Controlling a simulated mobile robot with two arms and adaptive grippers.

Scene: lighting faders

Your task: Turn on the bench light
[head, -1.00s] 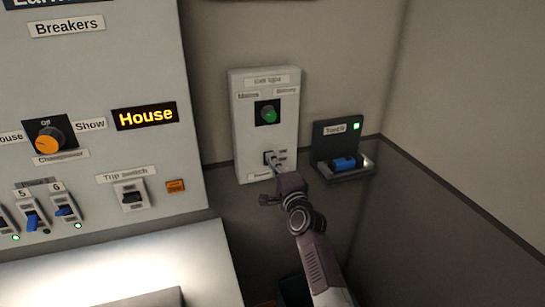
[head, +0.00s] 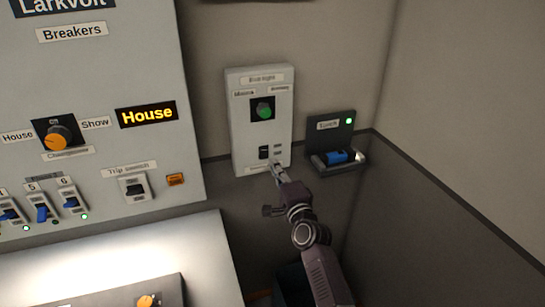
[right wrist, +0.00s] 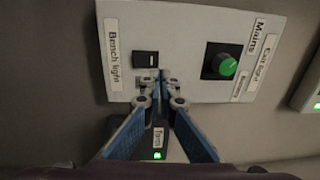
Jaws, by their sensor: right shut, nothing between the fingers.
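The bench light switch (head: 264,152) is a small black rocker low on a white wall panel (head: 241,125). In the right wrist view the black rocker (right wrist: 145,60) sits beside a label reading "Bench light" (right wrist: 113,62). My right gripper (head: 277,164) is shut and empty, its tips just below and right of the rocker. In the right wrist view the closed fingertips (right wrist: 161,77) are beside the rocker, over the panel's lower part; whether they touch the panel I cannot tell. My left gripper is out of view.
The panel also has a green exit light knob (head: 264,110). A torch (head: 337,157) sits in a dark wall holder just right of the panel. A large breaker board (head: 90,90) is at left, above a brightly lit bench surface (head: 180,250).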

